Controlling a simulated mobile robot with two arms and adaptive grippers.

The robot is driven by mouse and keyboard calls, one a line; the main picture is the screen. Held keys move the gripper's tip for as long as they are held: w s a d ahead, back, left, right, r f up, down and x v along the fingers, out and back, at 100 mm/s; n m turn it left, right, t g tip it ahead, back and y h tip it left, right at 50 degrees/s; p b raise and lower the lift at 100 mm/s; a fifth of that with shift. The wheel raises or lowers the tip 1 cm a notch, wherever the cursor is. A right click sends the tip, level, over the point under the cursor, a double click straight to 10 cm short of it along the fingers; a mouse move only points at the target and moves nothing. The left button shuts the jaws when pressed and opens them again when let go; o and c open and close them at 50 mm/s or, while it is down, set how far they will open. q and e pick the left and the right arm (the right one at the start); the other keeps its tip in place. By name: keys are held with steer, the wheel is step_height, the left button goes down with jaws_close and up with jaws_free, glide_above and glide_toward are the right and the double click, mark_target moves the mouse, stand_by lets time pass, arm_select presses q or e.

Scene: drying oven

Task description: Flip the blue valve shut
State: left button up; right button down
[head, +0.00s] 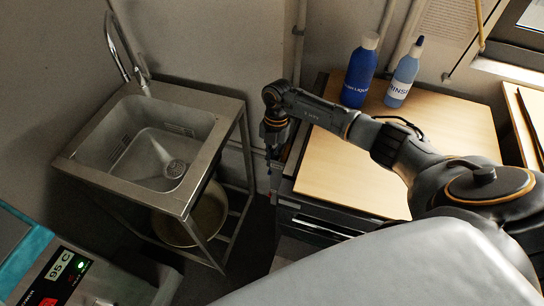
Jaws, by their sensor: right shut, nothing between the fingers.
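My right gripper (270,153) hangs down, shut, in the gap between the sink stand and the wooden-topped cabinet. A small blue spot (268,166) shows right at its fingertips. It is too small and dark to tell whether this is the blue valve, whether the fingers touch it, or how its handle is turned. My left gripper is not in view.
A steel sink (135,150) on an open frame stands left, with a bowl (190,218) beneath. Two blue bottles (361,72) (404,76) stand on the wooden top (335,180). A device reading 95 C (58,268) is bottom left.

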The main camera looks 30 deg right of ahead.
steer(key=shift+s+f+t+h+p, duration=0.1)
steer(key=shift+s+t+h+p, duration=0.1)
steer(key=shift+t+h+p, duration=0.65)
steer(key=shift+a+h+p, duration=0.15)
steer(key=shift+h+p, duration=0.1)
steer(key=shift+p, duration=0.05)
steer(key=shift+f, duration=0.15)
steer(key=shift+r+p, duration=0.7)
steer(key=shift+r, duration=0.1)
